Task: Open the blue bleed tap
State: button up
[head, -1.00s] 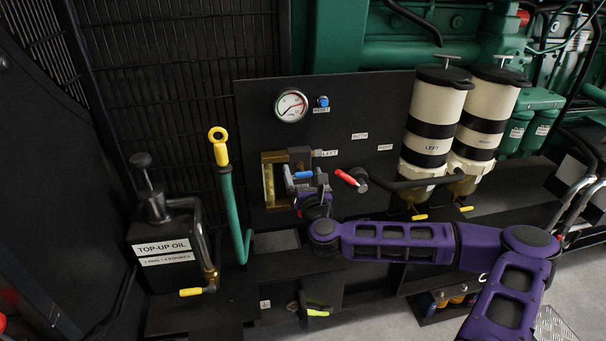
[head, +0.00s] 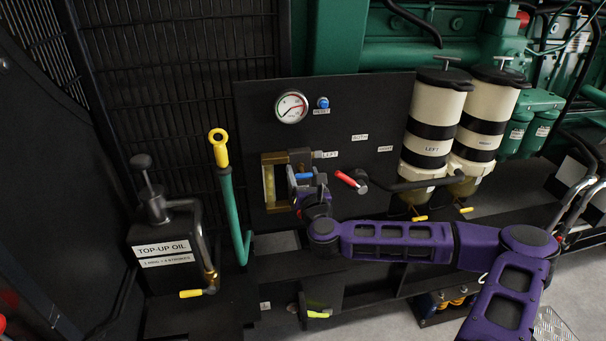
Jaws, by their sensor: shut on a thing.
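The blue bleed tap (head: 304,176) is a small blue handle on the black panel, right of a brass-framed sight glass (head: 269,184) and below the LEFT label. My gripper (head: 306,182) is at the tap from the front and below, its fingers shut on the blue handle. The handle looks nearly level. The fingers and wrist hide the tap's body and part of the handle.
A red lever (head: 346,179) sticks out just right of my gripper. A gauge (head: 292,106) and blue reset button (head: 323,102) are above. Two cream filter canisters (head: 438,118) stand to the right. A yellow-topped green lever (head: 226,190) and a top-up oil can (head: 160,235) are to the left.

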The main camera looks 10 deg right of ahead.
jog(key=shift+n, duration=0.3)
jog(key=n+p, duration=0.1)
jog(key=n, duration=0.4)
jog(key=shift+r+n, duration=0.1)
jog(key=shift+n, duration=0.3)
jog(key=n+p, duration=0.1)
jog(key=n, duration=0.9)
jog(key=shift+n+b, duration=0.3)
jog(key=shift+n, duration=0.1)
jog(key=n+b, duration=0.1)
jog(key=n, duration=0.4)
jog(key=shift+n, duration=0.3)
jog(key=o, duration=1.3)
jog(key=shift+c, duration=0.2)
